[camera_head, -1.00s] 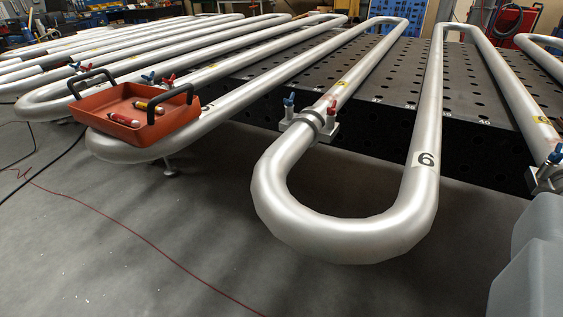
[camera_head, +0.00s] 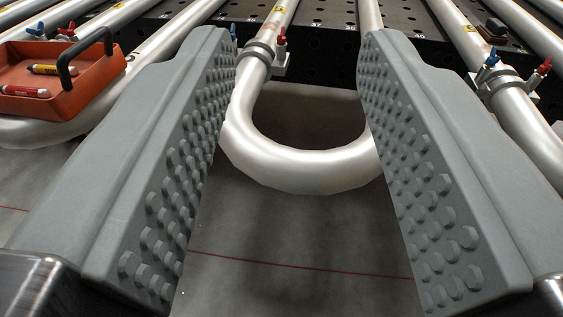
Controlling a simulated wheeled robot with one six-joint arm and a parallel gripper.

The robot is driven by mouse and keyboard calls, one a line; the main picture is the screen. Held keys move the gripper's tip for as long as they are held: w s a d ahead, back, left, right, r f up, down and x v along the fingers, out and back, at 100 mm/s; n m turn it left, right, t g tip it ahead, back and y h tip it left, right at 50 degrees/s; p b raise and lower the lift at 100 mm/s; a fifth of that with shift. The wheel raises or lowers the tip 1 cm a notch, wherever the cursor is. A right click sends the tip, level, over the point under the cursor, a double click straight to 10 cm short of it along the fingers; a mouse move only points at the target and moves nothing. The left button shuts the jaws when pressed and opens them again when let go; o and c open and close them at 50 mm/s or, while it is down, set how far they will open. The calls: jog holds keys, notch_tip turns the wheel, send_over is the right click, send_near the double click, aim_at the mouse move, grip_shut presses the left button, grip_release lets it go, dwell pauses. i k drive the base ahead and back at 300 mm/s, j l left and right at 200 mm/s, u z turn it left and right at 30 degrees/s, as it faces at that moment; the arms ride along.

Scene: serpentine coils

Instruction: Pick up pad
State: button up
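My gripper (camera_head: 297,45) is open and empty, its two grey studded fingers wide apart on either side of the view. Between them, farther off, is a silver pipe bend (camera_head: 300,172). A small dark block (camera_head: 495,28) lies on the black perforated table at the upper right, beyond the right finger. It may be the pad, but it is too small to be sure. My gripper is apart from it.
Valves with red and blue handles sit on pipe clamps (camera_head: 497,82) at right. Silver pipes run over the black table (camera_head: 325,15).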

aim_at(494, 30)
jog(key=i+l+z, duration=0.25)
jog(key=i+l, duration=0.35)
jog(key=l, duration=0.5)
jog(key=i+l+z, duration=0.25)
jog(key=i+l, duration=0.4)
jog(key=l, duration=0.35)
jog(key=i+l+z, duration=0.25)
jog(key=i+l, duration=0.5)
jog(key=l, duration=0.1)
